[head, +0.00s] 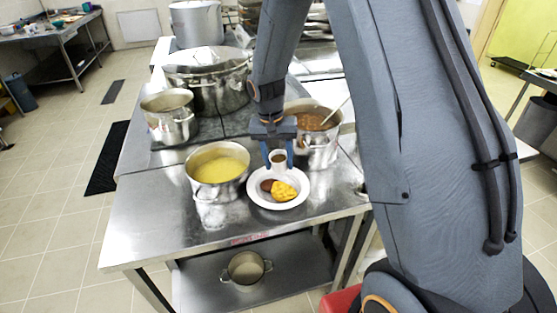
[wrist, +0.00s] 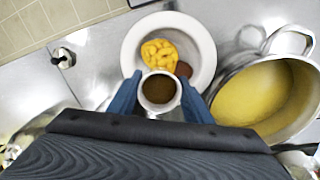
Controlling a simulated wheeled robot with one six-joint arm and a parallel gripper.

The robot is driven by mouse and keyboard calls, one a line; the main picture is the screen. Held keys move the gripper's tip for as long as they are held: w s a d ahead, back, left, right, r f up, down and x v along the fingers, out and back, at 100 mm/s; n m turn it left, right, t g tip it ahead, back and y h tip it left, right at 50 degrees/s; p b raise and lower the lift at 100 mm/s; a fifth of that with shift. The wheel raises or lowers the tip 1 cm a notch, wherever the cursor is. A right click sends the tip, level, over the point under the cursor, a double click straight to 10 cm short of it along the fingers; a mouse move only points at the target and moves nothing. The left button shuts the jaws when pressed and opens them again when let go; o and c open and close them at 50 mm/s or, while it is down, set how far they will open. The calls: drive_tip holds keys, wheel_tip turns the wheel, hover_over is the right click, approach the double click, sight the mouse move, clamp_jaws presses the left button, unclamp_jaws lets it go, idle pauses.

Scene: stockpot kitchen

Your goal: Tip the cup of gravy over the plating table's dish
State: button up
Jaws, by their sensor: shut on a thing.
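A small white cup (wrist: 159,92) of brown gravy is between the two blue fingers of my gripper (wrist: 160,97), which is shut on it. The cup looks upright, with the gravy inside. In the head view the cup (head: 277,157) is at the far edge of a white dish (head: 257,197) on the steel plating table (head: 150,215), and my gripper (head: 278,160) comes down from above. The dish also shows in the wrist view (wrist: 206,50), just beyond the cup. It holds yellow food (head: 284,191) and a brown piece (head: 266,185).
A pot of yellow food (head: 218,170) stands left of the dish. A pot of brown stew (head: 318,137) with a ladle stands behind and right of it. Larger pots (head: 208,80) are farther back. The table's front left is bare.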

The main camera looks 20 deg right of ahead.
drive_tip(key=h, duration=0.1)
drive_tip(key=t+h, duration=0.1)
drive_tip(key=shift+w+r+t+h, duration=0.1)
drive_tip(key=shift+r+t+h, duration=0.15)
drive_tip(key=shift+t+h, duration=0.05)
drive_tip(key=shift+f+h+b, duration=0.2)
drive_tip(key=shift+h+b, duration=0.1)
drive_tip(key=shift+b, duration=0.9)
drive_tip(key=t+h+b, duration=0.1)
drive_tip(key=h+b, duration=0.1)
drive_tip(key=b, duration=0.3)
drive_tip(key=shift+t+h+b, duration=0.4)
drive_tip(key=h+b, duration=0.1)
drive_tip(key=b, duration=0.1)
drive_tip(key=t+h+b, duration=0.1)
drive_tip(key=b, duration=0.1)
drive_tip(key=f+t+h+b, duration=0.1)
drive_tip(key=b, duration=0.1)
drive_tip(key=shift+a+h, duration=0.25)
drive_tip(key=shift+h, duration=0.05)
drive_tip(key=shift+h+b, duration=0.3)
drive_tip(key=shift+b, duration=0.3)
drive_tip(key=h+b, duration=0.1)
drive_tip(key=b, duration=0.1)
drive_tip(key=t+h+b, duration=0.1)
drive_tip(key=b, duration=0.4)
drive_tip(key=shift+s+a+f+m+t+h, duration=0.25)
drive_tip(key=shift+f+m+t+h, duration=0.05)
drive_tip(key=shift+f+t+h, duration=0.1)
